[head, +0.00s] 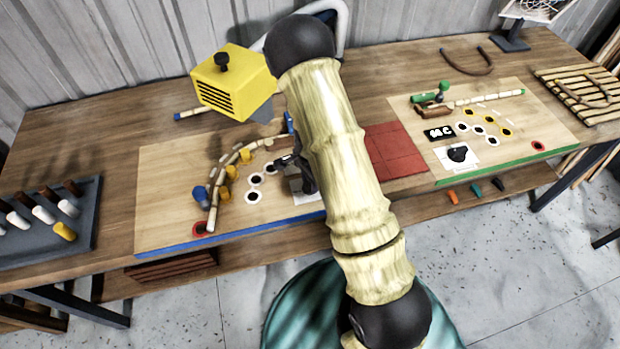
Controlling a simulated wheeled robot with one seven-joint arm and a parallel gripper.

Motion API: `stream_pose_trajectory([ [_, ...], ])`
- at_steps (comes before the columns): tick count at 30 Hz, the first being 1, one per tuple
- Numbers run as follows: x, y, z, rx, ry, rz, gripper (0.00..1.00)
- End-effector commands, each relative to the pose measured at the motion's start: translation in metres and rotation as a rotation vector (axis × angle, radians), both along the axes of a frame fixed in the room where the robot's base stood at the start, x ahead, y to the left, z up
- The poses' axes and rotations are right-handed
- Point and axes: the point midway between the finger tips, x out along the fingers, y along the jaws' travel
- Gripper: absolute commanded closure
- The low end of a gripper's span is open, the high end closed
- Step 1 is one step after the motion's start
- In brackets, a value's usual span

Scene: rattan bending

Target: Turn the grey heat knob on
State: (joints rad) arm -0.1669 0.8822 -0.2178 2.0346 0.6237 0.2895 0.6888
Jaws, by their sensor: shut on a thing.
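My gripper (297,178) is low over the left board, just left of my pale, bamboo-like arm. It is dark and partly covered by the arm. It is shut on what appears to be the grey heat knob, at a white plate (308,198) near the board's front edge. The knob itself is hidden by the gripper, so its turned angle cannot be told. A yellow slotted box (232,82) with a black knob on top and a grey nozzle below stands behind the left board.
The left board (165,195) holds a curved rattan strip (228,170) between yellow and blue pegs. A red tiled mat (398,150) and the right board (520,135), with a black knob (459,155), lie to the right. A dark tray (85,240) of pegs is far left.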

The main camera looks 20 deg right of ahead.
Motion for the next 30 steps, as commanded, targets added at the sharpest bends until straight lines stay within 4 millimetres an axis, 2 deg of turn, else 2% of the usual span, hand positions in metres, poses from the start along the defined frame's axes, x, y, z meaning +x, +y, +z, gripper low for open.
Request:
stream_pose_trajectory([
  [18,0.0009,0.0006,0.0005,0.001,-0.003,-0.060,0.88],
  [19,0.0009,0.0006,0.0005,0.001,-0.003,-0.060,0.61],
  [22,0.0008,0.0006,0.0004,0.001,-0.002,-0.059,0.43],
  [30,0.0004,0.0002,0.0005,0.000,-0.001,-0.059,0.43],
])
